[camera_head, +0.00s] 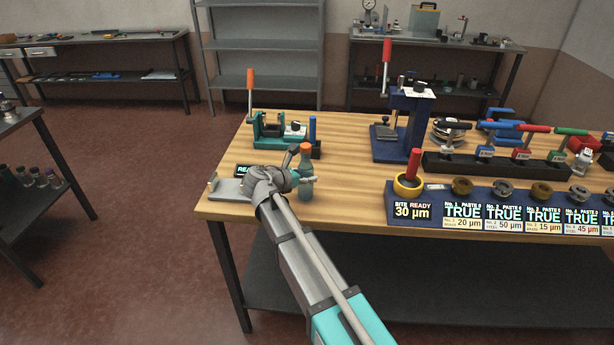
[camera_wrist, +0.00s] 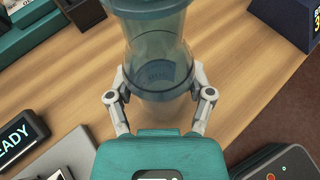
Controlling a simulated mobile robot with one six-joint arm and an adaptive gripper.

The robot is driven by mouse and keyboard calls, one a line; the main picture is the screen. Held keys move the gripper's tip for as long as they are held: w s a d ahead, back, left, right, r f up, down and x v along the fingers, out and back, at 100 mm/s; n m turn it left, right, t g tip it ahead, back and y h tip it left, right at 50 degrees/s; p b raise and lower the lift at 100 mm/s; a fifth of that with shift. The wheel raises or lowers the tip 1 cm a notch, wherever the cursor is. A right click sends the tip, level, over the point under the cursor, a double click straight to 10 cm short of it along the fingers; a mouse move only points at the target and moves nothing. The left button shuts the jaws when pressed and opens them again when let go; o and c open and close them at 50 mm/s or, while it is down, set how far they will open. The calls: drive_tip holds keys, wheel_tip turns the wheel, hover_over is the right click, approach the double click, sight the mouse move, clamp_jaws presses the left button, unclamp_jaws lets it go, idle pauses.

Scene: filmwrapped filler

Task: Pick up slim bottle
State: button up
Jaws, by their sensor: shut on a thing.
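The slim bottle (camera_head: 306,187) is teal and see-through with an orange top, and stands near the left front part of the wooden workbench. It fills the upper middle of the wrist view (camera_wrist: 158,50). My gripper (camera_head: 303,179) is shut on it, with one finger on each side of its body in the wrist view (camera_wrist: 160,92). The bottle looks about upright. I cannot tell whether its base touches the bench. Part of the bottle is hidden behind my gripper.
A teal device with an orange lever (camera_head: 268,128) and a blue-and-black item (camera_head: 314,140) stand behind the bottle. A flat grey plate (camera_head: 228,188) and a READY display (camera_wrist: 20,138) are to the left. A blue press (camera_head: 400,125) and a display rack (camera_head: 480,215) are to the right.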

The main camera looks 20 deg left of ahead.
drive_tip(key=shift+r+p, duration=1.3)
drive_tip(key=shift+r, duration=0.15)
drive_tip(key=s+r+p, duration=1)
drive_tip(key=s, duration=0.4)
drive_tip(key=shift+a, duration=0.1)
